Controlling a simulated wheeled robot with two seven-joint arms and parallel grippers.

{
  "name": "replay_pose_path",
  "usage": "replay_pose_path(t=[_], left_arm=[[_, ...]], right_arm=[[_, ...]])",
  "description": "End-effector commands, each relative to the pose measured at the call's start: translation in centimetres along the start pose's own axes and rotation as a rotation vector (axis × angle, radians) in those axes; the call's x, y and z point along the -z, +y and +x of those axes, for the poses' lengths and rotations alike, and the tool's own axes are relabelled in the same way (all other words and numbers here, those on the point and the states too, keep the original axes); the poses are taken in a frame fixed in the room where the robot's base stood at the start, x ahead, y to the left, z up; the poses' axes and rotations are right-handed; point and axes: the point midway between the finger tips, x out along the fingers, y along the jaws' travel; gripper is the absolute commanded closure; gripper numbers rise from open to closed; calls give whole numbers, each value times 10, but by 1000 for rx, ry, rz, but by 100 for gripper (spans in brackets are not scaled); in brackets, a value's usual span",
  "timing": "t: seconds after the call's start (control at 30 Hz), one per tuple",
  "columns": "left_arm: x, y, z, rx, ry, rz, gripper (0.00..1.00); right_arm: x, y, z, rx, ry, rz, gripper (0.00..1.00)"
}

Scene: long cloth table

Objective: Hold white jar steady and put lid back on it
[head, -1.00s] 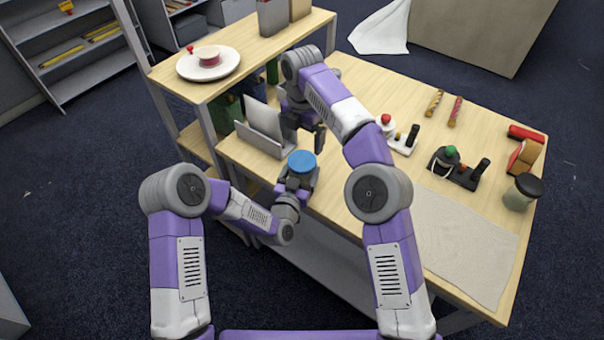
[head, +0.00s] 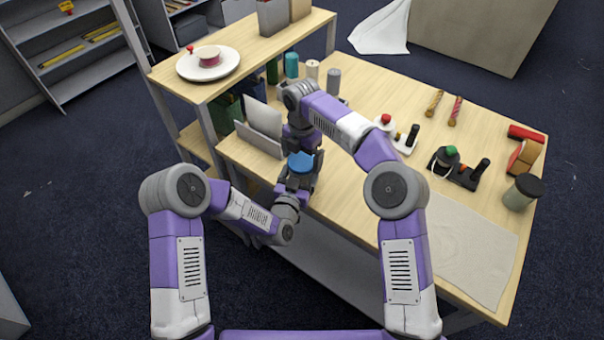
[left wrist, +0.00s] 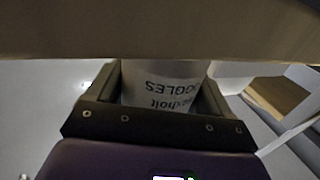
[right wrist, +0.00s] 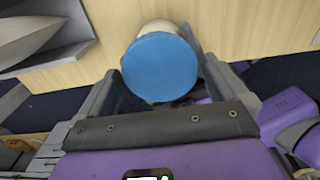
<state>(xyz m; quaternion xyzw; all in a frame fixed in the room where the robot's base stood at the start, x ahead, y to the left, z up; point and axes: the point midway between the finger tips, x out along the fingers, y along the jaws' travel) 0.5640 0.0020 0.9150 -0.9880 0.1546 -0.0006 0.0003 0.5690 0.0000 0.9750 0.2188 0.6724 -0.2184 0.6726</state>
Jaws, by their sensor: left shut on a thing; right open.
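The white jar shows in the left wrist view (left wrist: 165,85) with dark lettering on its side, between the two fingers of my left gripper (left wrist: 165,100). My left gripper is shut on the jar at the table's near left edge. The blue lid (head: 301,163) is on top of the jar; in the right wrist view it shows as a round blue disc (right wrist: 160,67) with a bit of white jar behind it. I cannot tell how firmly it is seated. My right gripper (head: 303,152) is open above the jar, its fingers on either side of the lid.
A grey holder (head: 258,141) with a panel stands just left of the jar, and the wooden shelf (head: 185,92) rises beyond it. Several cylinders, including a teal one (head: 291,64), stand behind my right arm. A grey cloth (head: 465,250) lies on the clear near right part.

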Motion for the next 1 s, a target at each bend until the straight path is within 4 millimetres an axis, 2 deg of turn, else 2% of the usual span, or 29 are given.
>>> replay_pose_path(t=[0.03, 0.3, 0.37, 0.47, 0.57, 1.0], left_arm=[[0, 0, 0, 0, 0, 0, 100], [0, 0, 0, 0, 0, 0, 100], [0, 0, 0, 0, 0, 0, 100], [0, 0, 0, 0, 0, 0, 100], [0, 0, 0, 0, 0, 0, 100], [0, 0, 0, 1, -1, 0, 100]], right_arm=[[0, 0, 0, 0, 0, 0, 0], [0, 0, 0, 0, 0, 0, 41], [0, 0, 0, 1, 0, 0, 49], [0, 0, 0, 1, -1, 16, 49], [0, 0, 0, 1, -2, 109, 49], [0, 0, 0, 0, -4, 1017, 49]])
